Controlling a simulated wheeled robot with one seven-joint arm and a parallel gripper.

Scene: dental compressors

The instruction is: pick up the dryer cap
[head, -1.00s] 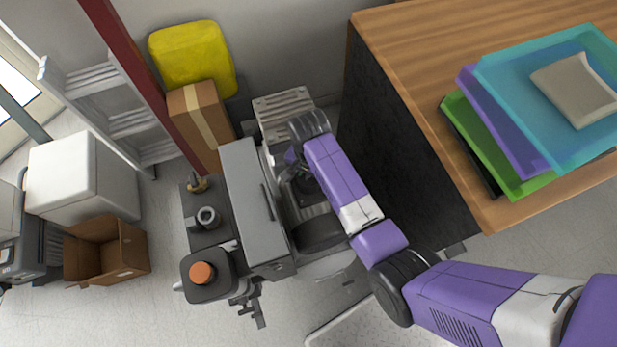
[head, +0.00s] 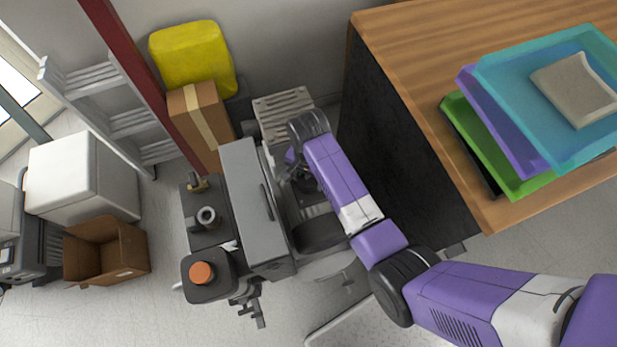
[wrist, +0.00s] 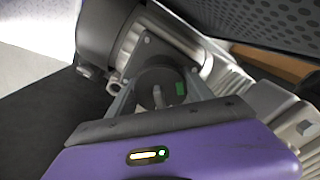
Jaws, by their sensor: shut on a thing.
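My gripper (wrist: 158,92) shows in the wrist view with its two fingers on either side of a dark round cap, which I take to be the dryer cap (wrist: 154,76). The fingers are shut on it. The cap sits among the grey metal parts of the compressor, with a small green patch beside it. I cannot tell whether it is apart from its seat. In the head view my gripper (head: 303,184) reaches down into the compressor (head: 318,232), and my arm hides most of the cap there.
A grey cabinet-like housing (head: 255,205) stands left of my gripper, with an orange-capped container (head: 202,273) near its front. A wooden-topped counter (head: 400,40) with stacked trays rises close on the right. An open cardboard box (head: 105,250) stands on the floor at left.

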